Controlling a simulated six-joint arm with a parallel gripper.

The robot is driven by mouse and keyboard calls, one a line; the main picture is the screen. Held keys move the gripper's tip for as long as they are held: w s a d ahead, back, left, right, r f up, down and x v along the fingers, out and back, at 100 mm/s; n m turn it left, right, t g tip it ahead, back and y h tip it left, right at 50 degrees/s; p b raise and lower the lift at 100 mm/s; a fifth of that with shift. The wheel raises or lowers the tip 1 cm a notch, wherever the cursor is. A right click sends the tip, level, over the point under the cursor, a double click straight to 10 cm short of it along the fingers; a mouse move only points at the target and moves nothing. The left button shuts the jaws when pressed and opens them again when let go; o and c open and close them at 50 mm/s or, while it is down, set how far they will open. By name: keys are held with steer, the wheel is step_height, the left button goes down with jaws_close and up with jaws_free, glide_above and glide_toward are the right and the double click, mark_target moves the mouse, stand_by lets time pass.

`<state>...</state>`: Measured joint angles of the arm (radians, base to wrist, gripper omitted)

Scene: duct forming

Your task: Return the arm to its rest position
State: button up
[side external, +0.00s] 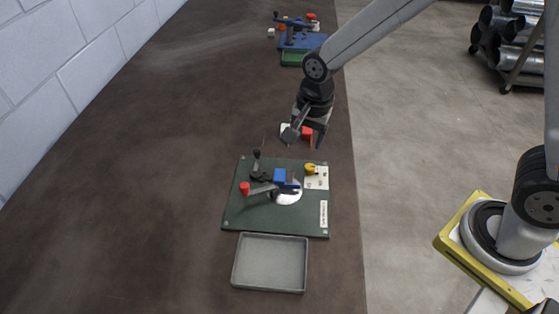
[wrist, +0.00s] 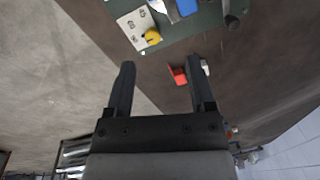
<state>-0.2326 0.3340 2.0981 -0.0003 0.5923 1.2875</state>
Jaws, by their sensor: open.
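My gripper (side external: 305,138) hangs above the table beyond the far edge of the green board (side external: 240,216), jaws apart. In the wrist view, the two fingers of my gripper (wrist: 161,65) are spread with nothing held between them. A small red block (side external: 307,132) is partly hidden behind the fingers in the side view. It also shows near one fingertip in the wrist view (wrist: 179,76), beside a small white piece (wrist: 205,67). The arm reaches in from the upper right of the side view.
The green board carries a blue clamp part (side external: 280,177), a red knob (side external: 245,187) and a yellow knob (side external: 310,168). A grey tray (side external: 270,236) lies in front, empty. A blue fixture (side external: 305,41) stands farther back. The table's left side is clear up to the wall.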

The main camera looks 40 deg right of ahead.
steer(key=s+d+n+t, duration=0.1)
steer(key=s+d+n, duration=0.8)
steer(key=n, duration=0.3)
steer(key=shift+s, duration=0.75)
